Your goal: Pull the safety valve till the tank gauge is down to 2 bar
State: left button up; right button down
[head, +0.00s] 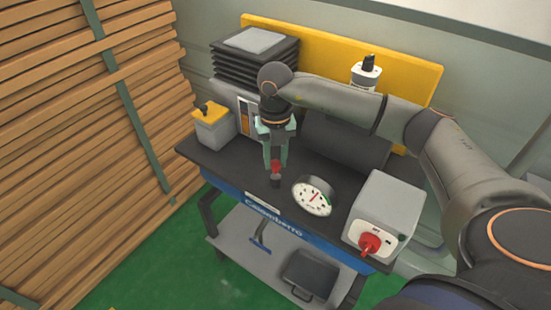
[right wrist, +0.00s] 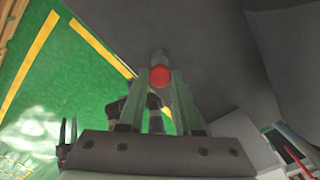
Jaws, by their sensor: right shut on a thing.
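The safety valve is a small red knob (head: 277,168) on a short dark stem (head: 275,182), standing on the dark bench top. My right gripper (head: 276,163) reaches down from above and is shut on this red knob. In the right wrist view the red knob (right wrist: 160,77) shows between the green fingertips (right wrist: 157,84). The tank is a dark grey cylinder (head: 345,146) lying behind. The round white gauge (head: 313,197) with a red needle stands just right of the valve; its figures are too small to read. My left gripper is out of view.
A grey box (head: 388,205) with a red rotary switch (head: 370,244) stands on the right of the bench (head: 222,166). A yellow-topped box (head: 212,126) and stacked black items (head: 255,60) stand at left. Stacked planks (head: 70,120) rise left of the bench.

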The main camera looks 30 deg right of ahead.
aim_at(276, 163)
jog(key=c, duration=0.6)
grip_release()
notch_tip(276, 163, up, 13)
jog(key=shift+f+b, duration=0.2)
jog(key=shift+b, duration=0.3)
